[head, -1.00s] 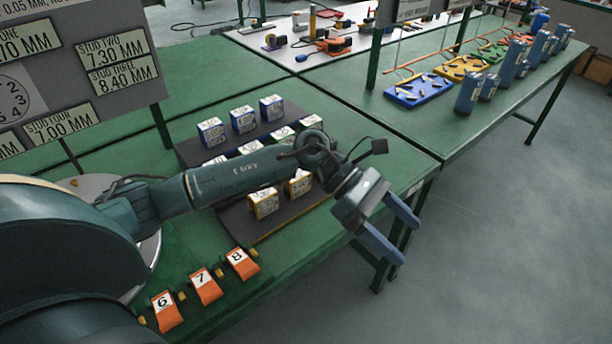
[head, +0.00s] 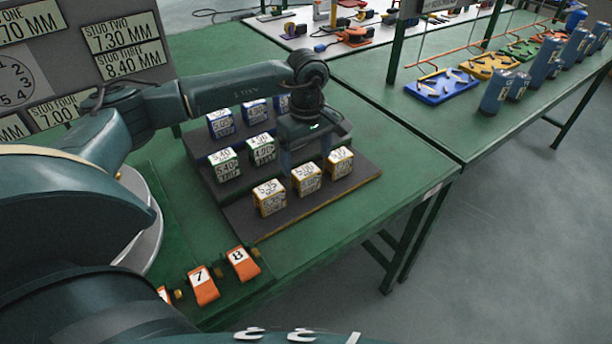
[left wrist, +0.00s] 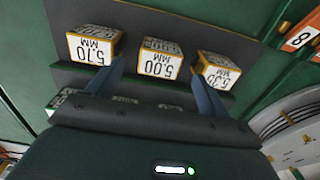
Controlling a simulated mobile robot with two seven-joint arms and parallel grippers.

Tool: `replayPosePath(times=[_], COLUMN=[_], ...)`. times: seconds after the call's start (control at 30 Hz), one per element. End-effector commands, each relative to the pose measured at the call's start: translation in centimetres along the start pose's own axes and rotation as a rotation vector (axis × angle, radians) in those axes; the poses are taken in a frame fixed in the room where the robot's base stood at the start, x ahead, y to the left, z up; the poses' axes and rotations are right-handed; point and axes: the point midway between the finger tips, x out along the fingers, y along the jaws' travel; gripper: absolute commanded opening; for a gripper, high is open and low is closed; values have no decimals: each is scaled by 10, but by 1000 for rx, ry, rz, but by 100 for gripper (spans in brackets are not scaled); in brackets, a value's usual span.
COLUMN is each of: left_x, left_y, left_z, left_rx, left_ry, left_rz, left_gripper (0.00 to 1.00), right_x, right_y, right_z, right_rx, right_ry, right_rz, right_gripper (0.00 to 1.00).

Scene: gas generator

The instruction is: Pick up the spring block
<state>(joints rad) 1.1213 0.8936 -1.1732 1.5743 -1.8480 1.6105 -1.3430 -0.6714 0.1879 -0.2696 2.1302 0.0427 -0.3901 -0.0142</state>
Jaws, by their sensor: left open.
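Small blocks with millimetre labels stand in rows on a dark stepped rack (head: 330,186). The frames do not show which one is the spring block. The front row has yellow-edged blocks: a left one (head: 269,198), a middle one (head: 307,178) and a right one (head: 340,163). In the left wrist view the middle block (left wrist: 160,60) reads 5.00 MM and another (left wrist: 95,47) reads 5.70 MM. My left gripper (head: 308,160) is open and points down over the front of the rack. In the left wrist view its fingers (left wrist: 157,72) appear either side of the middle block. Contact cannot be told. My right gripper is out of view.
Green-edged blocks (head: 226,164) and blue-edged blocks (head: 221,122) stand on the higher steps. Orange numbered tags (head: 203,286) lie at the table's near left. A label board (head: 85,50) stands behind. Blue cylinders (head: 497,92) and coloured plates (head: 442,87) occupy the right table.

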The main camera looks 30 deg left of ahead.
Motion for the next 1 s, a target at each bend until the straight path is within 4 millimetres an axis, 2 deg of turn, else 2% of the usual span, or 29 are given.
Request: replayPosePath(times=[0.17,0.43,0.73,1.0], left_x=[13,51,56,55], left_y=[-1,-1,0,0], left_z=[0,-2,-2,-2], left_rx=[1,1,1,1], left_ry=[-2,-3,-1,-2], left_rz=[-2,-1,2,2], left_gripper=[80,80,80,58], right_x=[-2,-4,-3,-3], right_y=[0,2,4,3], right_z=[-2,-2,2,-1], right_rx=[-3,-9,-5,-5], right_ry=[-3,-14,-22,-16], right_rz=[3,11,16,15], right_gripper=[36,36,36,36])
